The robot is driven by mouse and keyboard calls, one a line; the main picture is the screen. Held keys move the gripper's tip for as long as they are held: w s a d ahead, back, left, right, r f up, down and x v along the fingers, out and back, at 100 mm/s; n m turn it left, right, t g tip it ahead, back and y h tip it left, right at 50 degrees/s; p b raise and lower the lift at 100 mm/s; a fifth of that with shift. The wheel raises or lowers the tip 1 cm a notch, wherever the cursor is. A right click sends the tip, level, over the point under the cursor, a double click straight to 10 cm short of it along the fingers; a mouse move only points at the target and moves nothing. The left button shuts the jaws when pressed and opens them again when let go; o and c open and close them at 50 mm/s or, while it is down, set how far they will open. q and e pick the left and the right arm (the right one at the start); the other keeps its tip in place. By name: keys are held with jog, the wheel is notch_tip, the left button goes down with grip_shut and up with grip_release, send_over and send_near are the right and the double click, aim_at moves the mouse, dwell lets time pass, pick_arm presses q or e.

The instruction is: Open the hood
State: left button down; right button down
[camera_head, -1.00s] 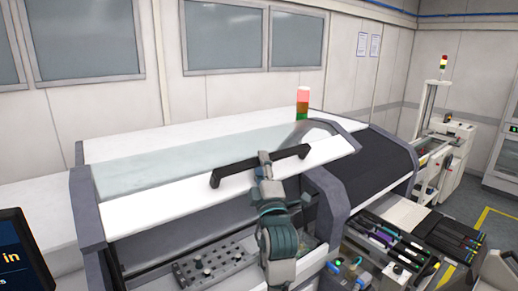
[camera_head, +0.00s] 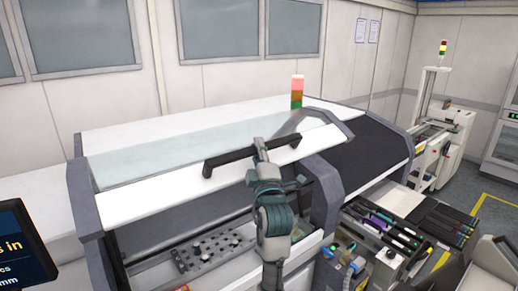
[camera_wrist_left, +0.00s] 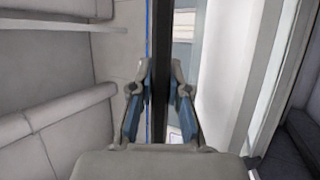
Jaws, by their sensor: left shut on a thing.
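The hood (camera_head: 140,204) is a white cover with a clear window strip on the long machine in the head view. A gap below its front edge shows the machine's inside. A black bar handle (camera_head: 230,161) runs along the hood's front edge. My left gripper (camera_head: 261,150) is shut on this handle, right of its middle. In the left wrist view, the handle (camera_wrist_left: 162,40) is a dark upright bar between the two fingers of the left gripper (camera_wrist_left: 161,88). My right gripper is not in view.
Below the hood lies a dark plate with several knobs (camera_head: 212,247). A red signal light (camera_head: 297,92) stands behind the hood. Feeders with coloured parts (camera_head: 395,229) are at the right. A screen (camera_head: 22,250) stands at the lower left. Floor is clear at far right.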

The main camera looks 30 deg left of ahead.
pick_arm(q)
notch_tip(320, 180, down, 6)
jog(key=d+m+t+b, duration=0.1)
jog(key=d+b, duration=0.1)
jog(key=b, duration=0.3)
jog(key=shift+s+d+t+b, duration=0.3)
jog(key=shift+s+d+b, duration=0.05)
jog(key=shift+s+b, duration=0.1)
jog(key=shift+r, duration=0.1)
